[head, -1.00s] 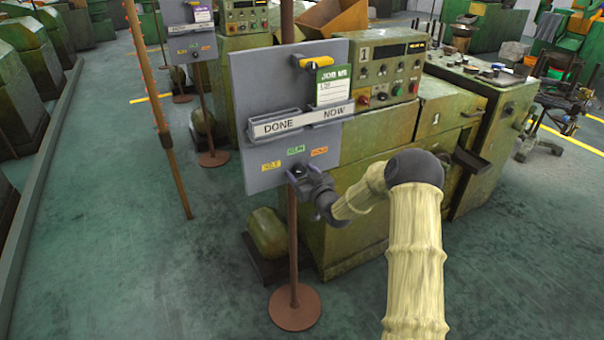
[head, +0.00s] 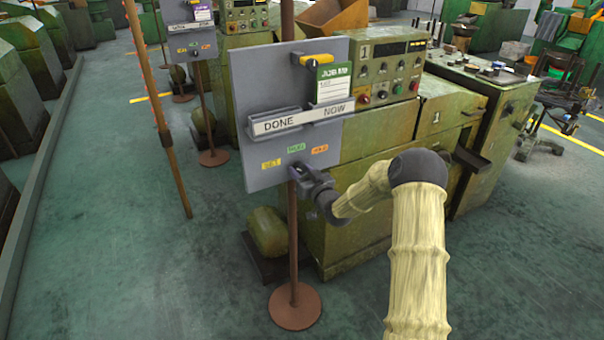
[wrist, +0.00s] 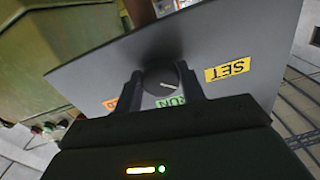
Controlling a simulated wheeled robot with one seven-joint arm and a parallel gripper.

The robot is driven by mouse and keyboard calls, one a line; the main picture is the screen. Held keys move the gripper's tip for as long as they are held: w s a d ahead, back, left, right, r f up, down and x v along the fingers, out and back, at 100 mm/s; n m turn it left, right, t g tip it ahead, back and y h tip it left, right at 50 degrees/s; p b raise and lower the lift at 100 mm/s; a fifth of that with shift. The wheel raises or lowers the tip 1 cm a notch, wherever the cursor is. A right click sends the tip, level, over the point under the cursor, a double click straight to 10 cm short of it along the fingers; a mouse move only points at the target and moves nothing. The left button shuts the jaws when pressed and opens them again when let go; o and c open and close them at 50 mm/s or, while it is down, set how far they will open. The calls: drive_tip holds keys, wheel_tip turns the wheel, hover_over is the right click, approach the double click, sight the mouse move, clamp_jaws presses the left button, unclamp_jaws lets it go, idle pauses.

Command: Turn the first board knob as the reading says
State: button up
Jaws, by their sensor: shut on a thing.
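The grey board (head: 245,100) stands on a brown pole. Its lower part has a yellow SET label (head: 271,164), a green label (head: 296,148) and an orange label (head: 319,149). My gripper (head: 299,172) is at the board just below these labels and hides the knob in the head view. In the wrist view the dark round knob (wrist: 160,76) sits between the two fingers of my gripper, which is shut on it. Its white mark points between the green label (wrist: 171,101) and the yellow SET label (wrist: 228,69), as far as I can tell.
A card (head: 333,82) hangs under a yellow clip, above the DONE/NOW rail (head: 300,119). The green machine 1 (head: 380,140) stands close behind the board, with a control panel (head: 388,72). A second board (head: 190,28) stands farther back.

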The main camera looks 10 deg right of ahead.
drive_tip(key=m+b, duration=0.1)
drive_tip(key=m, duration=0.9)
drive_tip(key=shift+r+b, duration=0.1)
drive_tip(key=shift+b, duration=0.2)
idle(0.4)
drive_tip(key=o, duration=1)
drive_tip(key=shift+c, duration=0.2)
drive_tip(key=shift+s, duration=0.15)
drive_tip(key=b+v, duration=0.1)
drive_tip(key=v, duration=1.6)
